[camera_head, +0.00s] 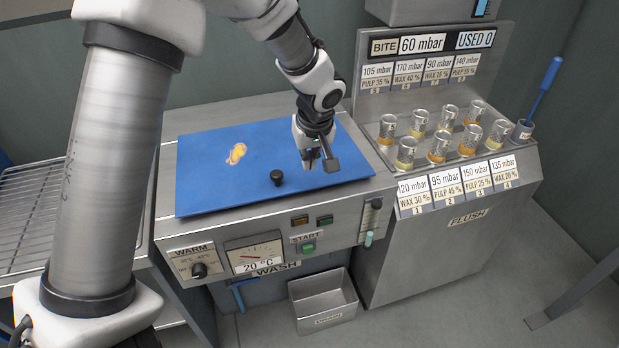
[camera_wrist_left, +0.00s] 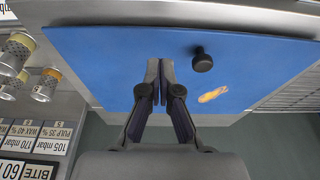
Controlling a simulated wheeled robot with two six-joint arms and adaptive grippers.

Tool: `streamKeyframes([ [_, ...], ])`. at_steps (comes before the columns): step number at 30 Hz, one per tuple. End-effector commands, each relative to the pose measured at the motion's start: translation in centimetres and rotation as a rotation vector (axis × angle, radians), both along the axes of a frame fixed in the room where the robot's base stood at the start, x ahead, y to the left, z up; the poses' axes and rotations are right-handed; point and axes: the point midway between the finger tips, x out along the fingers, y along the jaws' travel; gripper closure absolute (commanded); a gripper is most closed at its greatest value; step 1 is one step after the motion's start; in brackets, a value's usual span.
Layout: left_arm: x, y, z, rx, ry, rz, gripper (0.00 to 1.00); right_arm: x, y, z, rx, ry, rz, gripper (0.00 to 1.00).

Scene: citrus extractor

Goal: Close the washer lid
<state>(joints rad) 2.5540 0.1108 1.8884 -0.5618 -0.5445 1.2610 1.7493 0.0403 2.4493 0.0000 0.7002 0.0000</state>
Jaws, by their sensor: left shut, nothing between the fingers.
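The washer lid (camera_head: 225,190) is a flat blue panel with a black knob (camera_head: 277,177) near its front edge. It lies over the top of the washer (camera_head: 270,226) and looks level, with no clear gap at its front edge. In the left wrist view the lid (camera_wrist_left: 110,50) fills the upper part, with the knob (camera_wrist_left: 202,60) right of the fingers. My left gripper (camera_head: 320,164) is over the right part of the lid, right of the knob. Its fingers (camera_wrist_left: 160,64) are together and empty. I cannot tell whether they touch the lid. My right gripper is out of view.
An orange-yellow patch (camera_head: 237,153) shows on the lid. A sloped station (camera_head: 470,165) with several metal-capped jars stands to the right, with a blue-handled tool (camera_head: 541,90). A wire rack (camera_head: 30,205) is at the left. A grey drain bin (camera_head: 322,303) sits below the washer front.

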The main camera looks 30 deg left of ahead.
Motion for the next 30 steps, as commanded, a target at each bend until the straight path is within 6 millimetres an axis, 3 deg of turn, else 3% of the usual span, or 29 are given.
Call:
streamKeyframes([
  [3, 0.3, 0.5, -2.6, -0.001, 0.005, 0.0, 1.0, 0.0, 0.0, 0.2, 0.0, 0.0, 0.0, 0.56],
  [10, 0.4, 0.5, -6.3, 0.0, 0.001, 0.0, 1.0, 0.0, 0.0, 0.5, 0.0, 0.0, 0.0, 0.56],
  [23, 0.4, 0.5, -7.2, -0.001, -0.001, 0.0, 1.0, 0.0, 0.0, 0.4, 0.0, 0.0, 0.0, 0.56],
  [30, 0.2, 0.3, -9.9, 0.0, -0.001, 0.0, 1.0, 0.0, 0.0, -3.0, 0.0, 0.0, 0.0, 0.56],
])
